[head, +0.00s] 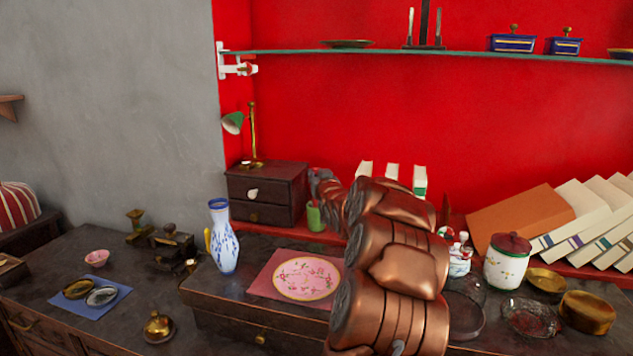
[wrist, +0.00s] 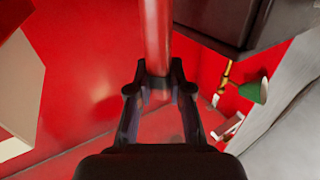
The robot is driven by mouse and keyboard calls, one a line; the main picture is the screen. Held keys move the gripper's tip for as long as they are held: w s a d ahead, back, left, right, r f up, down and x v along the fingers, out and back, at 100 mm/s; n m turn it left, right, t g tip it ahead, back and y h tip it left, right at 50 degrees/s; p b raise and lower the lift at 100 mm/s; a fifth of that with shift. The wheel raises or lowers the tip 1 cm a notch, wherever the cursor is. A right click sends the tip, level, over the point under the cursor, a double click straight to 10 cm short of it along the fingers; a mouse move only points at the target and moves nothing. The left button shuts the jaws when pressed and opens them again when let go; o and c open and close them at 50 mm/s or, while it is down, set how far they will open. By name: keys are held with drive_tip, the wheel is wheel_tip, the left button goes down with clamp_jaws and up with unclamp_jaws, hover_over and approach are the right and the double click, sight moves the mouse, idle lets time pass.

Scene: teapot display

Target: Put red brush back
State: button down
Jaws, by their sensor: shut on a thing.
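The red brush shows in the wrist view as a smooth red shaft (wrist: 157,35) running up out of the top of the picture. My gripper (wrist: 158,88) is shut on its lower visible end; the brush's far end is out of view. In the head view my gripper (head: 318,180) is at the back, just right of the small dark drawer box, and the brush is too small to make out clearly. A green cup (head: 314,217) stands just below my gripper; I cannot tell whether the brush touches it.
A dark two-drawer box (head: 265,195) with a green lamp (head: 234,122) stands left of the cup. A blue-white jug (head: 222,240) and a pink plate (head: 305,279) are in front. White-paged books (head: 420,178) stand behind my arm. A glass shelf (head: 450,54) runs above.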

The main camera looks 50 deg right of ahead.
drive_tip(key=shift+f, duration=0.85)
drive_tip(key=shift+f, duration=0.1)
drive_tip(key=c, duration=1.1)
unclamp_jaws()
drive_tip(key=shift+s+r, duration=0.1)
drive_tip(key=shift+r, duration=0.1)
drive_tip(key=shift+b+v, duration=0.7)
drive_tip(key=shift+v, duration=5.25)
